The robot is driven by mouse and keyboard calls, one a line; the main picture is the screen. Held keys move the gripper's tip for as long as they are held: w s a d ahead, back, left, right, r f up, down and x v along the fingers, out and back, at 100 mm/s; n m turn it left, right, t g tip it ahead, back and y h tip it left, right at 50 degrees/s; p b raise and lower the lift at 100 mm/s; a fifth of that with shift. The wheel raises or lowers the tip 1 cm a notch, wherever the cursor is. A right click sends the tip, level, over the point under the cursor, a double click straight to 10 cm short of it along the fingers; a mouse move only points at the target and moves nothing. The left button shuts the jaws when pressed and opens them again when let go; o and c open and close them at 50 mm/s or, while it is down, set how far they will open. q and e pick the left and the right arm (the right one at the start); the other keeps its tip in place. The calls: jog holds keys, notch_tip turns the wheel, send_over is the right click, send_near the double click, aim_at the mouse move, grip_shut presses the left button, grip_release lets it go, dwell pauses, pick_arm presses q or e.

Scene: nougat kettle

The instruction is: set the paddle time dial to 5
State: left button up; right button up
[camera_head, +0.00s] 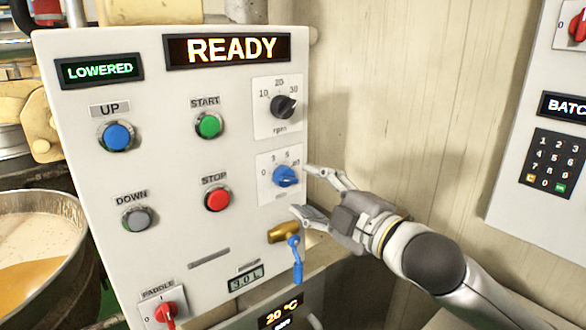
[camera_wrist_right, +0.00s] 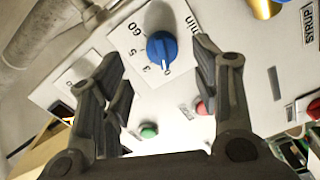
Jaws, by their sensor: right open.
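The paddle time dial is a blue knob (camera_head: 285,177) on a white plate marked 0, 3, 5 and a partly hidden higher number, on the white control panel (camera_head: 160,215). In the right wrist view the dial (camera_wrist_right: 161,46) shows 0, 3, 5, 60 and "min", and its white pointer line points at about 0. My right gripper (camera_head: 301,191) is open at the right of the dial, fingers pointing at the panel. In the right wrist view the dial lies between the two fingertips, seemingly apart from both. My left gripper is not in view.
The rpm knob (camera_head: 283,106) sits above the dial. A brass valve with a blue lever (camera_head: 296,258) sticks out below. START (camera_head: 208,125) and STOP (camera_head: 217,198) buttons are to the left. A second panel (camera_head: 535,130) hangs at the right, a kettle (camera_head: 45,260) stands at the left.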

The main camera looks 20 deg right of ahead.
aim_at(293, 181)
jog(key=p+x, duration=0.1)
jog(key=x, duration=0.3)
jog(key=shift+w+a, duration=0.15)
jog(key=shift+w, duration=0.2)
jog(key=shift+w+a, duration=0.2)
jog(key=shift+w, duration=0.3)
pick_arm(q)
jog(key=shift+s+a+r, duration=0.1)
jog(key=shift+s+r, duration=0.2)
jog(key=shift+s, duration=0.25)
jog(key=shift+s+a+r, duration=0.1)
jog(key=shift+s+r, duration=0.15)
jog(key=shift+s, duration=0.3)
pick_arm(e)
jog(key=shift+w+a+f, duration=0.1)
jog(key=shift+w, duration=0.15)
jog(key=c, duration=1)
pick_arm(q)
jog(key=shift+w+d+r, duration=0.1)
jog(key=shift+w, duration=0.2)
